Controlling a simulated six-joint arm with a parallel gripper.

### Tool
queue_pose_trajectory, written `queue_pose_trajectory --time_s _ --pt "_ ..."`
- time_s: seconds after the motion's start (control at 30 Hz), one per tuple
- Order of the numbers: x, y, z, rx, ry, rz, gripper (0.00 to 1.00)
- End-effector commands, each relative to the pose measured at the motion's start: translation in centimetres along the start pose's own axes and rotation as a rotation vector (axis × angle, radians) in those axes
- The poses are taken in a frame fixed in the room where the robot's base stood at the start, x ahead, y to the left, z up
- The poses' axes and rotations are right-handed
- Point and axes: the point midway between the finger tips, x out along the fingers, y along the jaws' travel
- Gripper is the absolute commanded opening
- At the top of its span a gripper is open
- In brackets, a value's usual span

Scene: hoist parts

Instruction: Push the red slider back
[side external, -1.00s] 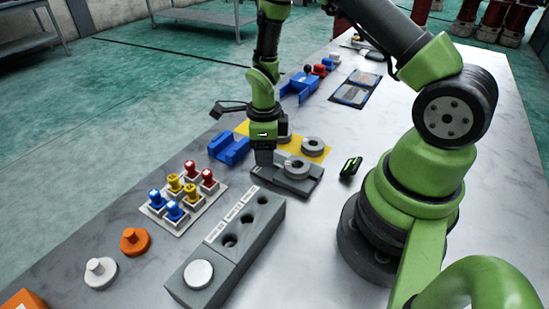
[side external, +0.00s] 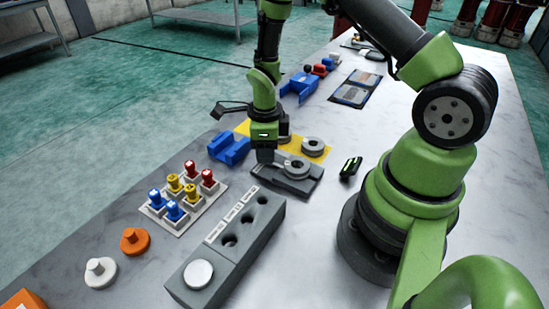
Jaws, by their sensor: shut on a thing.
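A small red piece (side external: 320,70) sits by the blue bracket (side external: 300,87) toward the far end of the table; I cannot tell if it is the red slider. My gripper (side external: 265,157) points down at the left end of a dark grey base (side external: 300,184) that carries a grey ring (side external: 297,168). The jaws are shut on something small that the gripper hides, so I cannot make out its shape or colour. My gripper is well apart from the red piece.
A yellow mat (side external: 323,152) with another grey ring (side external: 313,147) lies behind the base. A blue block (side external: 229,148) stands to the left. A tray of coloured pegs (side external: 160,220) and a grey holed block (side external: 235,240) are nearer.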

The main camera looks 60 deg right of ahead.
Motion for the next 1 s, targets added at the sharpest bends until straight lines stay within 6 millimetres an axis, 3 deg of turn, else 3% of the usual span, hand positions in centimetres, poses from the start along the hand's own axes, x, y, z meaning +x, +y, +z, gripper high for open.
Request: queue_pose_trajectory --time_s 1.0 --pt "-0.01 0.49 -0.92 0.002 0.0 0.0 0.16"
